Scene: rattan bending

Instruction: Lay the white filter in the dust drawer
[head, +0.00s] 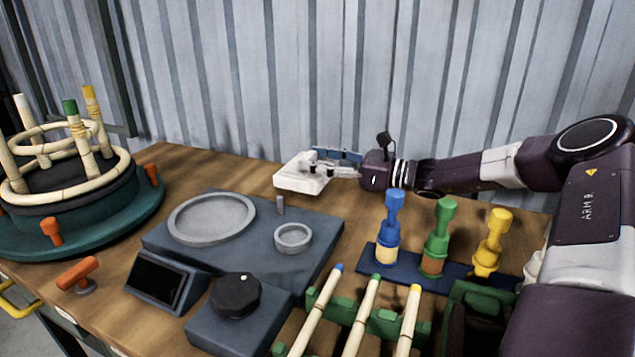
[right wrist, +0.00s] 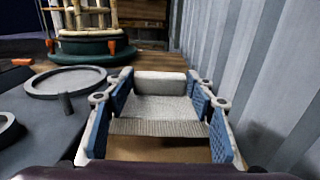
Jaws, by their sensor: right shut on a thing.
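The white filter (head: 296,178) is a pale block held above the back of the wooden bench in the head view. My right gripper (head: 328,166) is shut on it. In the right wrist view the filter (right wrist: 152,104) sits between the blue finger pads, with a grey mesh-like face and a thicker white far end. I cannot identify the dust drawer for certain. A yellow handle (head: 18,299) shows at the bench's front left edge, but what it belongs to is mostly cut off. My left gripper is not in view.
A grey station (head: 215,250) with round dishes and a black knob (head: 236,294) stands mid-bench. Blue, green and yellow tools (head: 436,237) stand upright at the right, behind racked rods (head: 361,315). A teal turntable (head: 120,217) with rattan hoops is left. The corrugated wall (head: 300,80) is close behind.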

